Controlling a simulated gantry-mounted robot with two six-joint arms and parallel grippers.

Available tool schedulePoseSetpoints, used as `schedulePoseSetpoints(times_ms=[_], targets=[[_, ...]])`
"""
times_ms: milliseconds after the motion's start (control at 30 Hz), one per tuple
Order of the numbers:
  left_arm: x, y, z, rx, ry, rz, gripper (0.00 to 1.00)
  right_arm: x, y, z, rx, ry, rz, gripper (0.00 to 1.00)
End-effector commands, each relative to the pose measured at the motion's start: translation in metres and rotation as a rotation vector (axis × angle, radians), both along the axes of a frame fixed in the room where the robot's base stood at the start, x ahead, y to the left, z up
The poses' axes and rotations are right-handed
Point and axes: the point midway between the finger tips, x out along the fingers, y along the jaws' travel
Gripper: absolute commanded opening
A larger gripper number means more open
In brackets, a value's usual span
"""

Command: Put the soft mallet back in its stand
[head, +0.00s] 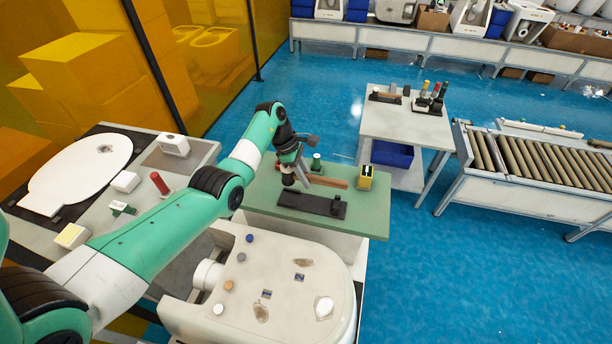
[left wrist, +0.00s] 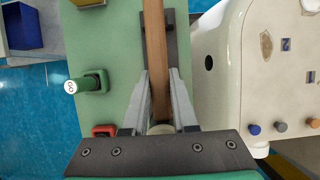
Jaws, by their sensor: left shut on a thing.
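The mallet's brown wooden handle (head: 328,182) points right from my left gripper (head: 303,173) in the head view. In the left wrist view, the fingers of my left gripper (left wrist: 159,76) are shut on the mallet, with the wooden handle (left wrist: 154,40) running up the picture. A pale round part, likely the mallet's head, shows between the finger bases. The dark stand (head: 312,205) lies on the green table just in front of the mallet. In the left wrist view the stand (left wrist: 173,48) is partly hidden under the handle. My right gripper is not in view.
A yellow-and-black box (head: 365,178) is near the handle's far end. The table's right end (head: 375,215) is clear.

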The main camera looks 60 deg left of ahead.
Motion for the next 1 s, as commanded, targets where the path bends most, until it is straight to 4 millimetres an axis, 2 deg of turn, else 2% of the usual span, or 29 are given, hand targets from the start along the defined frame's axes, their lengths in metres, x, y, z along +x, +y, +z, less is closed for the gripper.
schedulePoseSetpoints(times_ms=[33, 267, 1000], targets=[[0.000, 0.000, -0.008, 0.001, -0.001, 0.000, 0.00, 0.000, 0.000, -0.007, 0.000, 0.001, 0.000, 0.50], [0.000, 0.000, -0.031, 0.000, -0.001, 0.000, 0.00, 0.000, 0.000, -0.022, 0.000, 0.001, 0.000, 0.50], [0.001, 0.001, -0.030, 0.001, -0.001, 0.000, 0.00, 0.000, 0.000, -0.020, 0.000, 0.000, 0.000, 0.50]])
